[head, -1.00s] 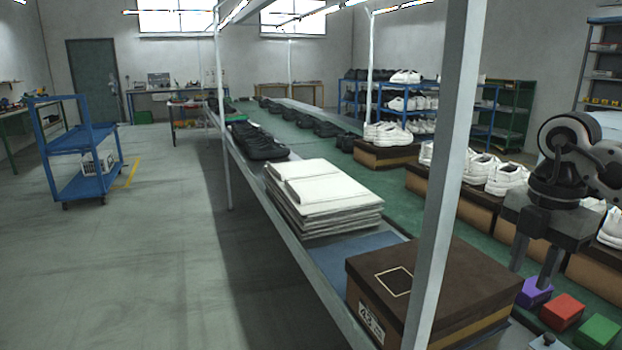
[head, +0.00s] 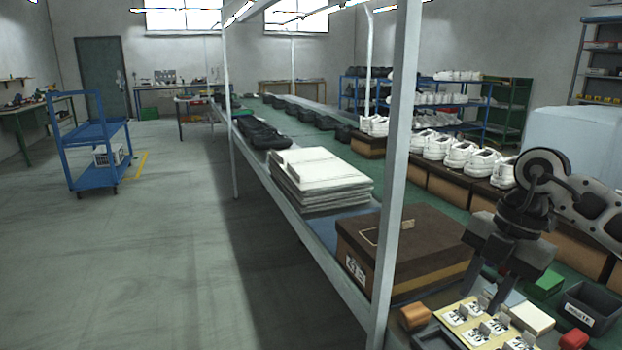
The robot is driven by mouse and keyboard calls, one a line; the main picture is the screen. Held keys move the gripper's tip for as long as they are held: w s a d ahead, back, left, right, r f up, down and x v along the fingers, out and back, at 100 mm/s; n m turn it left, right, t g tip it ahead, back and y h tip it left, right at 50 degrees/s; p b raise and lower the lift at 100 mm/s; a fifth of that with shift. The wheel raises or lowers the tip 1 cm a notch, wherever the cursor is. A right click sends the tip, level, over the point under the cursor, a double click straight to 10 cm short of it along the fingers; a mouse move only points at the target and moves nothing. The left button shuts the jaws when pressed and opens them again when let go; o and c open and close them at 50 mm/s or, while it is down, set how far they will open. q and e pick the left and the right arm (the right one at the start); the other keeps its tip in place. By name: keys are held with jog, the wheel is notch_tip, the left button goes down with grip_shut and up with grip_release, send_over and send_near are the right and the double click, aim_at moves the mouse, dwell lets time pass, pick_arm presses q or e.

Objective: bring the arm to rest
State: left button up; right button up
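My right gripper (head: 484,290) hangs fingers-down at the lower right of the head view, on the arm that comes in from the right. Its two fingers are apart and I see nothing held between them. The fingertips are above or beside a wooden tray (head: 447,317) of white labelled pieces; I cannot tell whether they touch it. My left gripper is not in view.
A brown shoe box (head: 400,250) stands left of the gripper, behind a grey post (head: 394,170). An orange block (head: 414,317), a green block (head: 545,285), a red block (head: 574,340) and a black bin (head: 588,308) lie close by. Open floor (head: 150,260) is at left.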

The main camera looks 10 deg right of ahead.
jog(key=s+a+f+m+t+y, duration=0.2)
jog(key=a+t+y, duration=0.2)
jog(key=a+y, duration=0.6)
jog(key=s+a+f+m+t+y, duration=0.15)
jog(key=a+t+y, duration=0.45)
jog(key=a, duration=0.9)
jog(key=d+f+m+t+h, duration=0.5)
jog(key=f+m+t+h, duration=0.25)
jog(key=m, duration=0.45)
jog(key=s+d+f+m+g+h, duration=0.2)
jog(key=s+f, duration=0.4)
jog(key=f, duration=0.3)
jog(key=s+d+f+m+g+h, duration=0.2)
jog(key=s+f+m+g+h, duration=0.2)
jog(key=f, duration=0.5)
jog(key=shift+s+d+g+h, duration=0.35)
jog(key=shift+s+g+h, duration=0.2)
jog(key=shift+s+h, duration=0.65)
